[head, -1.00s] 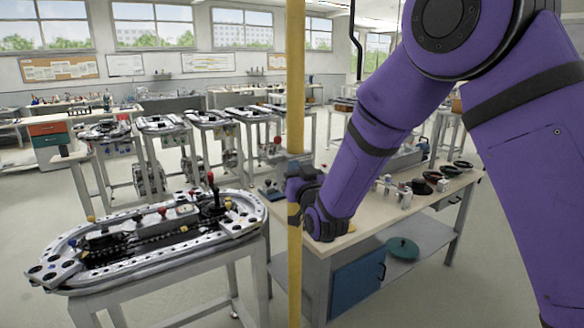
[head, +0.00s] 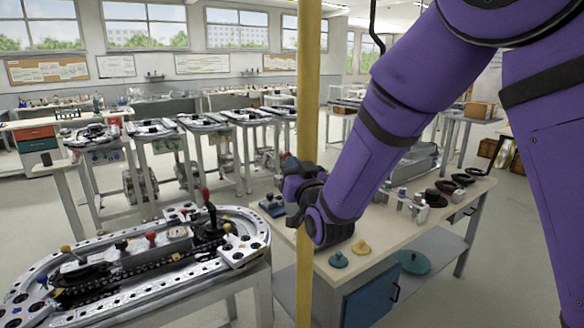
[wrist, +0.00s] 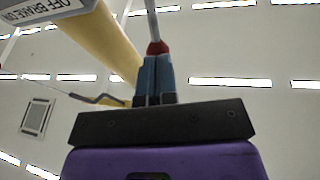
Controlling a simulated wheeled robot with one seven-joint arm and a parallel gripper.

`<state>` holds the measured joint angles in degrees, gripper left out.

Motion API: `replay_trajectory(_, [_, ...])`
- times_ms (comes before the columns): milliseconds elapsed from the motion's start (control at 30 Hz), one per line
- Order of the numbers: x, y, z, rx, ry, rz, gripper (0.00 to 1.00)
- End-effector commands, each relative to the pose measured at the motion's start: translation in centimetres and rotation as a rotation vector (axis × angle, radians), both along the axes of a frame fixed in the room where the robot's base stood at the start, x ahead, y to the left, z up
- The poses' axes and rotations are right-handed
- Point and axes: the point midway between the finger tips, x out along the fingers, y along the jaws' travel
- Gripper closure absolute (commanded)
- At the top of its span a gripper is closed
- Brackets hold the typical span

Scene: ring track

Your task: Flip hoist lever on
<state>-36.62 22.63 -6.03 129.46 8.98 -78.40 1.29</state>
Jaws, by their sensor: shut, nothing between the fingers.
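In the wrist view a grey rod with a red end (wrist: 157,48), seemingly the hoist lever, shows at the tips of my gripper (wrist: 156,76). The fingers are together and empty; I cannot tell whether they touch the red end. A yellow post (wrist: 112,45) runs beside it, with a pale plate (wrist: 45,9) lettered "OFF BRAKE-ON", partly cut off. In the head view my gripper (head: 291,172) is just behind the yellow post (head: 308,120), which partly hides it. A small red spot shows near the fingertips; the lever's position cannot be read there.
A ring track (head: 130,262) with an upright red-knobbed lever (head: 206,194) stands at front left. A bench (head: 375,245) with small parts lies beneath my arm. Several more track stands are behind. Floor is open between the stands at left.

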Motion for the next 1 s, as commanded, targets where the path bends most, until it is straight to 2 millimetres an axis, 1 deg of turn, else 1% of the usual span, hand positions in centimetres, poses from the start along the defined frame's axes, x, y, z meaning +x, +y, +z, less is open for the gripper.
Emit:
replay_trajectory(567, [0.1, 0.0, 0.2, -0.012, 0.02, -0.001, 1.0])
replay_trajectory(767, [0.5, 0.2, 0.9, -0.059, 0.088, -0.002, 1.0])
replay_trajectory(1000, [1.4, 0.8, 2.0, -0.158, 0.236, -0.002, 1.0])
